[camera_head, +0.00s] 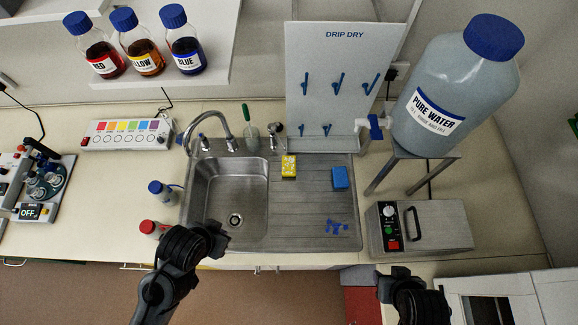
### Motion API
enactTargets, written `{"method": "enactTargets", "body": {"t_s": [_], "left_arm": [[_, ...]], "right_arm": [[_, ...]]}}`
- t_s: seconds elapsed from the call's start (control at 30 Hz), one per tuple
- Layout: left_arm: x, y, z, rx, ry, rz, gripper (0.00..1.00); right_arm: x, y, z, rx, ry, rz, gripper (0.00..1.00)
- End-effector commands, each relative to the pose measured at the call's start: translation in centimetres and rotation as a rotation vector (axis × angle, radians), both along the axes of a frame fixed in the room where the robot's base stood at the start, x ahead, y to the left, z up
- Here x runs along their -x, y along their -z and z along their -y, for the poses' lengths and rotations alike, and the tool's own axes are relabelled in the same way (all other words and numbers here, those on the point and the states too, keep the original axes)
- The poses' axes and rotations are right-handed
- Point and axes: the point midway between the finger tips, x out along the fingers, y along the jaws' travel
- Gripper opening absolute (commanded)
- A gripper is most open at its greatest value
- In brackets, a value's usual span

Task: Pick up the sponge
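A small blue block (340,178), which looks like a sponge, lies on the right part of the ribbed steel drainboard (310,205). A yellow block with dark markings (289,166) sits between the basin and the drainboard at the back; I cannot tell whether it is also a sponge. My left gripper (217,234) is over the front edge of the sink, apart from both blocks. My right gripper (402,275) is in front of the counter at the lower right, apart from both. The fingers of both grippers are too dark and small to read.
The sink basin (233,190) with its tap (210,125) lies left of the drainboard. Several blue bits (336,227) lie at the drainboard's front. A drip-dry board (340,70) stands behind. A grey heater box (425,225) and a pure water bottle (455,85) stand right.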

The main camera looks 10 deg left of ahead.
Motion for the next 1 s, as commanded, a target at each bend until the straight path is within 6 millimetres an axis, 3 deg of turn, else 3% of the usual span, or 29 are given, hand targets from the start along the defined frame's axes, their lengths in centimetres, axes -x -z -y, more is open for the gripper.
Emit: {"method": "enactTargets", "body": {"t_s": [0.47,1.0], "left_arm": [[0.0,0.0,0.0,0.0,0.0,0.0,0.0],[0.0,0.01,0.0,0.0,0.0,0.0,0.81]], "right_arm": [[-0.01,-0.02,-0.06,-0.003,0.001,0.001,0.43],[-0.04,-0.05,-0.23,-0.01,0.006,0.001,0.43]]}}
